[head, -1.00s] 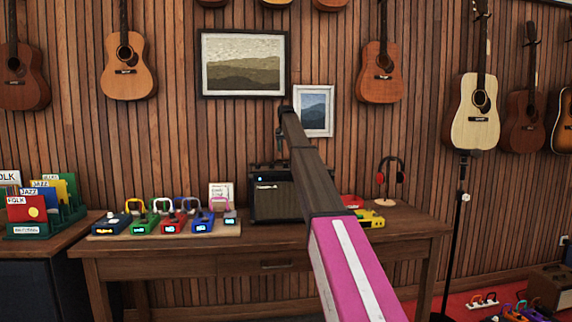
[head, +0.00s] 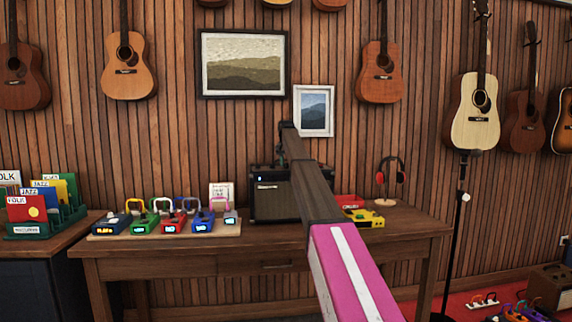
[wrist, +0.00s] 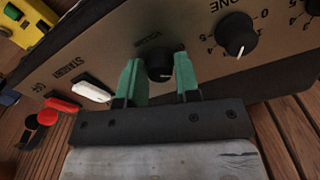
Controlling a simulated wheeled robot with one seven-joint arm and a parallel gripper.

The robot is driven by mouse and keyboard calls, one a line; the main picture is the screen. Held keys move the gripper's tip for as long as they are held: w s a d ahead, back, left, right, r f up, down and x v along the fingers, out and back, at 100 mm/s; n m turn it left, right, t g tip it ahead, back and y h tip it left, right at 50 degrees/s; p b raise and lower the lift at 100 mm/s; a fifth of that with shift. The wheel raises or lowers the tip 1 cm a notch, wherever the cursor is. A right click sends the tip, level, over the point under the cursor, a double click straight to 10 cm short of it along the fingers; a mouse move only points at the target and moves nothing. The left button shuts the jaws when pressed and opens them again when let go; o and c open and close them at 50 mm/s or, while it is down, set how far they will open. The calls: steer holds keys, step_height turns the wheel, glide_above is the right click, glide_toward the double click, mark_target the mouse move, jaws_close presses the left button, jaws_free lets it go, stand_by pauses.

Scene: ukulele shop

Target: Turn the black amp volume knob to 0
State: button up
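The black amp (head: 268,203) stands on the wooden desk in the head view, partly hidden behind my arm. In the wrist view its panel carries the black volume knob (wrist: 160,66), with a faint upside-down label beside it. My gripper (wrist: 161,72) has its two green fingers apart, one on each side of this knob. The gaps are very small, and I cannot tell whether the fingers touch it. The knob's pointer and scale are not clear. In the head view the fingers are hidden behind my arm.
The black tone knob (wrist: 236,36) is right of the fingers. A white switch (wrist: 91,92) and a red switch (wrist: 62,104) are to the left. Several coloured pedals stand on a board (head: 105,236) left of the amp. A yellow pedal (head: 366,218) and headphones (head: 390,170) are to the right.

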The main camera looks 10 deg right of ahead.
steer(key=shift+n, duration=0.5)
steer(key=n, duration=0.3)
steer(key=shift+n, duration=2)
steer(key=o, duration=0.9)
